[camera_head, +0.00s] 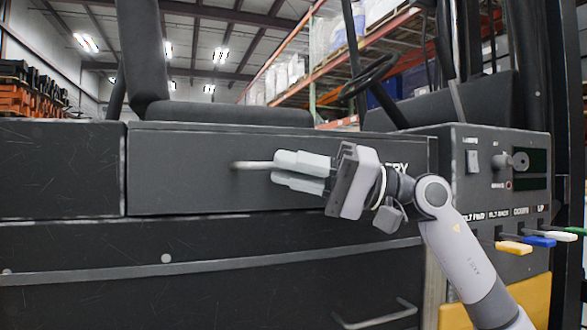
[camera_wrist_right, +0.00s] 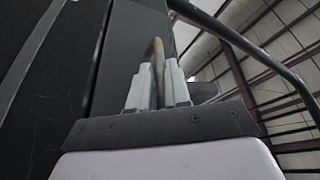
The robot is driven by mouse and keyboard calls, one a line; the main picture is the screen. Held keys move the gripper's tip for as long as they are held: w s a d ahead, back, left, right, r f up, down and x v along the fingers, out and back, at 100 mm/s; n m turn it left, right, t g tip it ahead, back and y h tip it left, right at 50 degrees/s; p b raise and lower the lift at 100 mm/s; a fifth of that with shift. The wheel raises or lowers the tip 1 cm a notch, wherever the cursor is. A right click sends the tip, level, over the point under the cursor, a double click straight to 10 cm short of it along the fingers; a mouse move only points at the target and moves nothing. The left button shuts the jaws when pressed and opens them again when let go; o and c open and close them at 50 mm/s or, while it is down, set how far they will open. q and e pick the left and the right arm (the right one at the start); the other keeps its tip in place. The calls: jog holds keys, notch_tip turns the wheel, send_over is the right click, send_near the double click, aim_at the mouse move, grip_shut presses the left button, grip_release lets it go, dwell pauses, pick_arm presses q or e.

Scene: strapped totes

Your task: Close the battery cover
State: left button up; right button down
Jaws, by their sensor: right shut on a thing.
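The battery cover (camera_head: 205,185) is a dark grey panel on the side of the forklift, below the seat. Lettering ending in "RY" shows at its right, partly hidden by my gripper. A light metal bar handle (camera_head: 250,165) sticks out on the panel. My right gripper (camera_head: 280,172) comes in from the right and is shut on this handle. In the right wrist view the fingers (camera_wrist_right: 158,88) stand on both sides of the handle (camera_wrist_right: 156,55). The cover's upper edge looks close to level with the neighbouring panel. My left gripper is not in view.
A second bar handle (camera_head: 375,318) sits on the lower panel. The control console (camera_head: 490,165) at the right carries a key switch and several coloured levers (camera_head: 540,241). The seat (camera_head: 225,114) and steering wheel (camera_head: 370,75) are above. Storage racks stand behind.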

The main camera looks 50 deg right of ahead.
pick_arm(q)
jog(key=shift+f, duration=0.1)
pick_arm(e)
jog(key=shift+w+f, duration=0.25)
jog(key=shift+f, duration=0.3)
jog(key=c, duration=1.3)
grip_release()
jog(key=shift+o, duration=0.7)
jog(key=shift+d+f, duration=0.1)
jog(key=shift+s+r, duration=0.1)
jog(key=shift+r, duration=0.1)
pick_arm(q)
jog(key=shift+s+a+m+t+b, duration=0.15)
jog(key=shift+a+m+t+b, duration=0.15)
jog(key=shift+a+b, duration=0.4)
pick_arm(e)
jog(key=v, duration=0.7)
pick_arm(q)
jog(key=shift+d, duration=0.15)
